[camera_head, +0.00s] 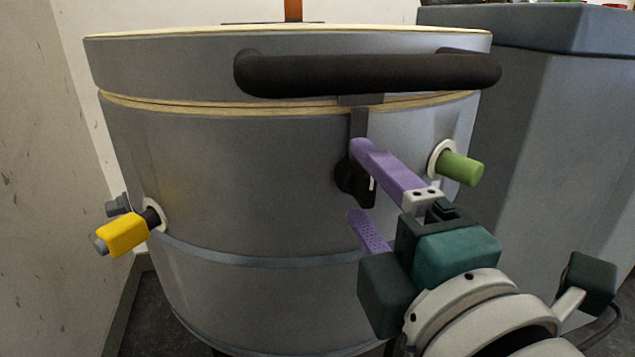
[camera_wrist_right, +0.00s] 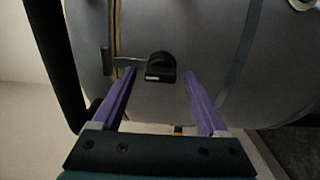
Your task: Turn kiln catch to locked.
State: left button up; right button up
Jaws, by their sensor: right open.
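The kiln (camera_head: 230,180) is a grey drum with a pale-rimmed lid (camera_head: 160,62). The kiln catch (camera_head: 345,178) is a black knob on its front, below the lid seam, with a narrow strap above it. In the right wrist view the catch (camera_wrist_right: 161,67) has a pale mark and a thin metal arm reaching left across the seam. My right gripper (camera_head: 355,180) is open, its purple fingers pointing at the kiln. In the right wrist view the fingertips (camera_wrist_right: 160,72) lie on either side of the knob; I see no contact. The upper finger partly hides the catch in the head view. My left gripper is out of view.
A thick black handle (camera_head: 365,75) spans the lid above the catch. A green peg (camera_head: 461,168) sticks out to the right, and a yellow-sleeved fitting (camera_head: 122,235) at the left. A grey cabinet (camera_head: 545,150) stands at the right, a wall (camera_head: 35,180) at the left.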

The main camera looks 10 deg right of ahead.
jog(key=s+b, duration=0.4)
jog(key=s, duration=0.5)
jog(key=shift+s+d, duration=0.15)
jog(key=shift+s, duration=0.25)
jog(key=shift+r, duration=0.1)
jog(key=s+d+r+m+g+h+p, duration=0.2)
jog(key=d+r+m+g+p, duration=0.6)
jog(key=p, duration=0.9)
jog(key=s+d+r+m+g+h+p, duration=0.25)
jog(key=r+m+p, duration=0.45)
jog(key=r+p, duration=0.65)
jog(key=s+a+r+m+g+y+p, duration=0.3)
jog(key=s+r+p, duration=0.45)
jog(key=p, duration=0.95)
notch_tip(320, 180, up, 36)
jog(key=w+n+y+p, duration=0.1)
jog(key=p, duration=3.3)
jog(key=shift+w+a+f+g, duration=0.15)
jog(key=shift+w+f+g, duration=0.1)
jog(key=shift+w+g, duration=0.15)
